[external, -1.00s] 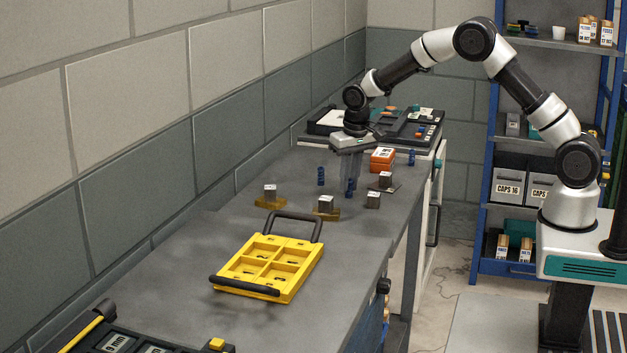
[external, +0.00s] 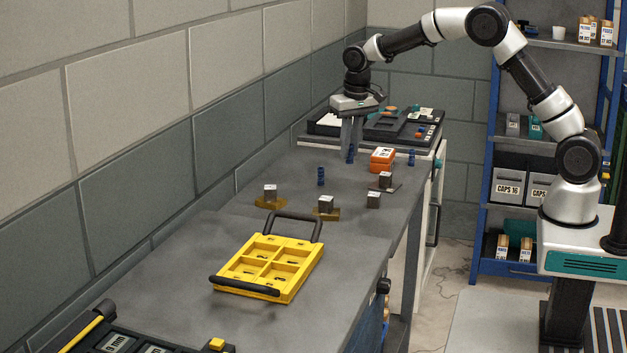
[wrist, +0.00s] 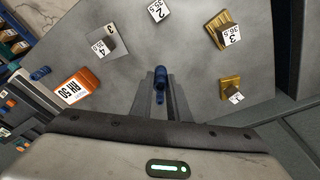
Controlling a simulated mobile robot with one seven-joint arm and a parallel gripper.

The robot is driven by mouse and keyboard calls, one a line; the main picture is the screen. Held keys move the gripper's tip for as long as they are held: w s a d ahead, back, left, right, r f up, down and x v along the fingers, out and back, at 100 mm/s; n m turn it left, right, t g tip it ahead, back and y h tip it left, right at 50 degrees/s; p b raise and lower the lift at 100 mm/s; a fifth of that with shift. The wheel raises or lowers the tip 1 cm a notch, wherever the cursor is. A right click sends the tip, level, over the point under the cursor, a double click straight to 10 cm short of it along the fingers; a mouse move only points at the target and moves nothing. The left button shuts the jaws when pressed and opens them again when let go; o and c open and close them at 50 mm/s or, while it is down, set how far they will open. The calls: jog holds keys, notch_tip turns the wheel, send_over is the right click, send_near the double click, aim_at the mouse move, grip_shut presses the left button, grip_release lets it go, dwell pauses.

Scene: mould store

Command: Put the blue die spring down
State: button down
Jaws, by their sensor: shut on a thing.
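My gripper (external: 351,140) is shut on a blue die spring (external: 351,153) and holds it above the grey bench (external: 350,222). In the wrist view the held blue spring (wrist: 160,82) stands between the fingers. A second blue spring (external: 320,176) stands upright on the bench, to the left of and nearer than my gripper. A third blue spring (external: 411,157) stands at the right, beyond the orange box; it also shows at the left of the wrist view (wrist: 40,73).
An orange box (external: 382,159) sits right of my gripper. Several grey labelled blocks, such as one block (external: 373,200), stand on the bench, some on brass-coloured plates. A yellow tray (external: 300,276) with a black handle lies nearer. Dark trays (external: 412,128) lie behind.

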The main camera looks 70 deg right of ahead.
jog(key=w+a+r+n+y+p, duration=0.2)
jog(key=a+n, duration=0.6)
jog(key=a, duration=2.4)
jog(key=s+a+r+n+p, duration=0.15)
jog(key=s+a+n, duration=0.4)
jog(key=a, duration=0.85)
jog(key=s+a+r+n+p, duration=0.1)
jog(key=s+a+n+p, duration=0.2)
jog(key=s+a, duration=0.8)
jog(key=shift+w+a+f, duration=0.4)
jog(key=shift+a+f, duration=0.1)
jog(key=shift+f, duration=1.2)
jog(key=shift+w+a+f, duration=0.45)
jog(key=shift+a+f, duration=0.05)
jog(key=shift+f, duration=1.2)
jog(key=shift+w+a+f, duration=0.4)
jog(key=shift+a+f, duration=0.1)
jog(key=shift+f, duration=1.2)
jog(key=shift+f+b, duration=0.1)
jog(key=shift+b, duration=0.2)
